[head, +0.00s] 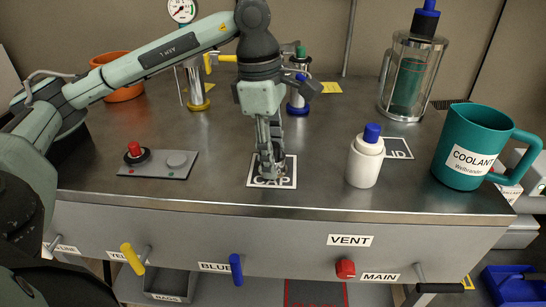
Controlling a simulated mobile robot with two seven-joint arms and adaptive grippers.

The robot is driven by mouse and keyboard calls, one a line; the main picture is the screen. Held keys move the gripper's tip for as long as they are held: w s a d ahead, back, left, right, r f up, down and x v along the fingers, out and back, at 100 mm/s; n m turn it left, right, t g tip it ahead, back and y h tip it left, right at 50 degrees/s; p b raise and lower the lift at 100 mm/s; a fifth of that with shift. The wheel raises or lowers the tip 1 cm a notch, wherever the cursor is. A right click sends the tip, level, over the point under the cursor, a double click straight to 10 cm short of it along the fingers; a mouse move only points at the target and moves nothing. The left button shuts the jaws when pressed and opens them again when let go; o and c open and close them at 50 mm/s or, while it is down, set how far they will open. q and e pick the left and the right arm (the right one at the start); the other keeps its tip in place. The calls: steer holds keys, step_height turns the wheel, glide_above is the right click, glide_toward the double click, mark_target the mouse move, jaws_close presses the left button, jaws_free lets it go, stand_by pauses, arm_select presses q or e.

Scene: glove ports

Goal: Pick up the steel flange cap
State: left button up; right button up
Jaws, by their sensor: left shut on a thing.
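My left gripper (268,162) points straight down over the label and is shut on the cap. I cannot tell whether the cap still touches the counter. My right gripper is not in view.
A white bottle with a blue top (366,157) stands right of the label. A teal coolant mug (473,145) and a glass cylinder (412,78) stand farther right. A button panel (158,163) lies left. Blue- and green-topped valve posts (298,92) stand behind my gripper.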

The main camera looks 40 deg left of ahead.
arm_select(q)
steer(key=shift+c, duration=1.1)
